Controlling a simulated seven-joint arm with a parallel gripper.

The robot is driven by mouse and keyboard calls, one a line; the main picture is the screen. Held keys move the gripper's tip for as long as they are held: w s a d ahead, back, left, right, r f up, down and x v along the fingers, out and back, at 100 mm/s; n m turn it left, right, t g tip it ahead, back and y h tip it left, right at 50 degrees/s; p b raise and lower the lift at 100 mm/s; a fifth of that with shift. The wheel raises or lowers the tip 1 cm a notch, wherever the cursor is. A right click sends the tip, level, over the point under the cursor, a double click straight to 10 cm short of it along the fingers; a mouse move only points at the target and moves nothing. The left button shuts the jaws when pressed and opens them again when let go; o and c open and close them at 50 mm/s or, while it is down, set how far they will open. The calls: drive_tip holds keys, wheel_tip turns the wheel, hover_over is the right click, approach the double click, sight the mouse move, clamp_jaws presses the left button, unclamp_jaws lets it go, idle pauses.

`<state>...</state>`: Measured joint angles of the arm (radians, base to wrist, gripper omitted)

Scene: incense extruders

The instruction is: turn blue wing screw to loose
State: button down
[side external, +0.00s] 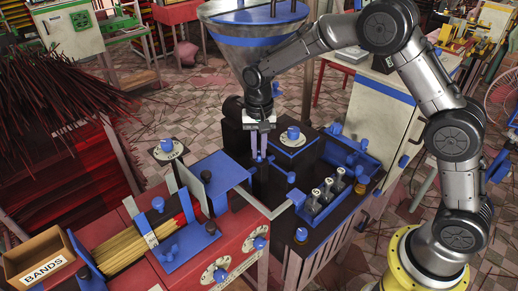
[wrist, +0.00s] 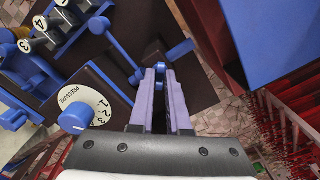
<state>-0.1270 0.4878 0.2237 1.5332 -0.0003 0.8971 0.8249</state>
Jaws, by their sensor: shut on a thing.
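My gripper (side external: 259,156) points down beside the black press block, behind the red machine. In the wrist view, its two pale purple fingers (wrist: 161,74) are shut on a small blue part, which I take to be the blue wing screw (wrist: 161,82). Only a narrow strip of the screw shows between the fingertips, and the fingers hide most of it. I cannot tell how far it is turned. In the side view the screw is too small and too covered by the fingers to make out.
A white pressure dial (wrist: 84,105) with a blue knob sits close to the fingers. The red machine (side external: 215,250) with dials stands in front. A steel hopper (side external: 250,30) rises behind my gripper.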

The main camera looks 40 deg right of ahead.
sight(259, 153)
drive_tip(key=n, duration=0.4)
drive_tip(key=shift+n, duration=2.6)
drive_tip(key=shift+r, duration=0.1)
drive_tip(key=c, duration=0.9)
unclamp_jaws()
wheel_tip(259, 153, up, 14)
drive_tip(key=shift+f, duration=0.15)
